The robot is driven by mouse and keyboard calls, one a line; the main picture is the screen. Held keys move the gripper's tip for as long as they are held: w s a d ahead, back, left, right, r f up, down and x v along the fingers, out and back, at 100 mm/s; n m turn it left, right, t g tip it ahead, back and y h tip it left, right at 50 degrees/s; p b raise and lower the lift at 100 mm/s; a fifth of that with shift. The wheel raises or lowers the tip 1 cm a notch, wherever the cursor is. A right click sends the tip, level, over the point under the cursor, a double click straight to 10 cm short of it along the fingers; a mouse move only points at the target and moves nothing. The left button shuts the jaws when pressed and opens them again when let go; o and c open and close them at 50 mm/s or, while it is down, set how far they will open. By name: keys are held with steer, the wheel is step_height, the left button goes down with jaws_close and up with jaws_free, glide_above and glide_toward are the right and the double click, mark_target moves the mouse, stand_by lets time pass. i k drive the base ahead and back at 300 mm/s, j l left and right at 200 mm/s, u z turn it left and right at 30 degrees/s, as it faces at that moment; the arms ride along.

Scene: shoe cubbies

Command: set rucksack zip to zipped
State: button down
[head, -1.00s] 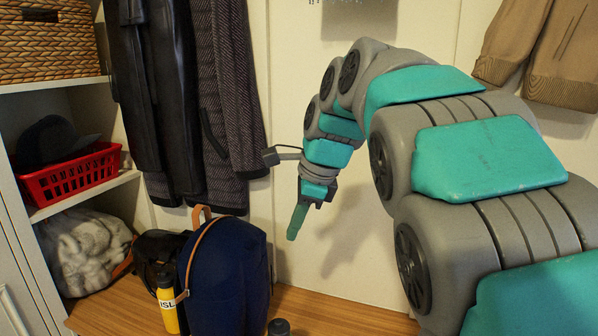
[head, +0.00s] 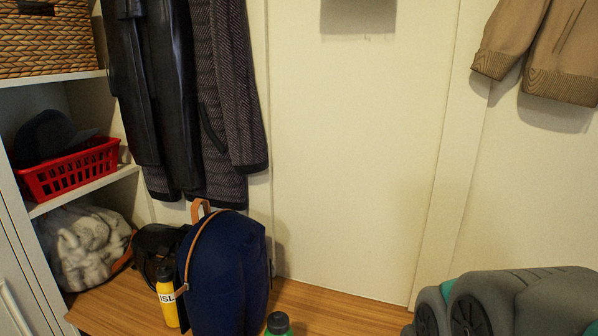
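A navy rucksack (head: 232,275) stands upright on the wooden bench, left of the picture's middle. A tan strip (head: 196,240) arcs over its left side, and a tan loop handle (head: 201,208) is at its top. I cannot make out the zip's pull or whether the zip is open. My gripper is not in view; only part of my arm shows at the lower right, well apart from the rucksack.
A yellow bottle (head: 167,298) stands at the rucksack's left, and a green-and-black bottle top (head: 278,323) shows in front. A black bag (head: 155,250) is behind. Coats (head: 222,100) hang above. The wooden bench (head: 335,308) is bare to the right.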

mark_target(186, 287)
steer(key=u, duration=1.3)
